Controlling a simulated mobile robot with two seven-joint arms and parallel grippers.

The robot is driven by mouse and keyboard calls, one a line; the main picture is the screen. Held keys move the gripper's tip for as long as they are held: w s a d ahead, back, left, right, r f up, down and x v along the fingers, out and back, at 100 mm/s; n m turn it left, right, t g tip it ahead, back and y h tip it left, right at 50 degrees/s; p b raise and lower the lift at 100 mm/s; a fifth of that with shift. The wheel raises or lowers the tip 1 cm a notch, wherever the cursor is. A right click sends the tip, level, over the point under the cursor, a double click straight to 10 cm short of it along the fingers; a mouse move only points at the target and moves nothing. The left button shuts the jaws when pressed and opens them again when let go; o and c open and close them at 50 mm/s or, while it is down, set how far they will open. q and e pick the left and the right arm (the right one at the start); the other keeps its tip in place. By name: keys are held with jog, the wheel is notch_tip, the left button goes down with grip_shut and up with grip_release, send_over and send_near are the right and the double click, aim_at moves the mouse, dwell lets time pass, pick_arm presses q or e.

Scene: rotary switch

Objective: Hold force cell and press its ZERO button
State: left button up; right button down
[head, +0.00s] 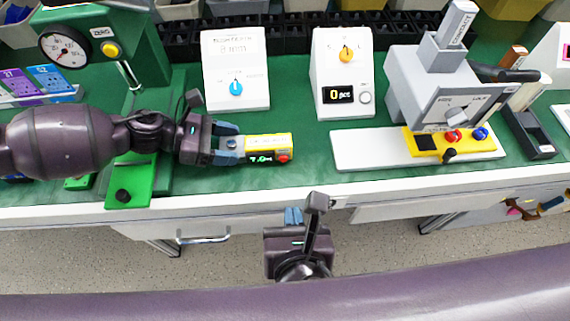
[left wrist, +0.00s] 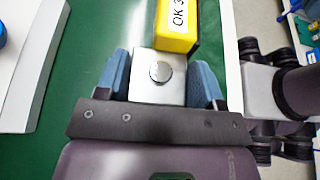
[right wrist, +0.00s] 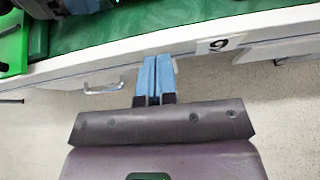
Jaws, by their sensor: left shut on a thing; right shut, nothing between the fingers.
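The force cell, a small yellow and black block (head: 268,145) with a silver end, lies level near the table's front edge. Its front face has a small lit display and a red button (head: 284,158); any lettering by that button is too small to read. My left gripper (head: 228,145) is shut on its silver end. In the left wrist view the blue fingers (left wrist: 165,82) flank the silver block with a round metal stud (left wrist: 160,71), and the yellow part (left wrist: 177,25) extends beyond. My right gripper (head: 293,216) is shut and empty, in front of the table edge, its blue fingers together (right wrist: 154,80).
A green gauge stand (head: 73,48) with a yellow button marked ZERO stands at left. Two white panels with a blue knob (head: 236,88) and an orange knob (head: 346,55) stand behind the cell. A grey machine (head: 430,85) is at right. Green tabletop is clear around the cell's right end.

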jog(key=shift+s+r+n, duration=0.1)
jog(key=shift+r+n, duration=0.1)
jog(key=shift+n, duration=0.1)
send_near(284, 160)
jog(key=x, duration=0.3)
jog(key=f+x, duration=0.1)
jog(key=x, duration=0.1)
jog(key=shift+f, duration=0.1)
jog(key=shift+w, duration=0.9)
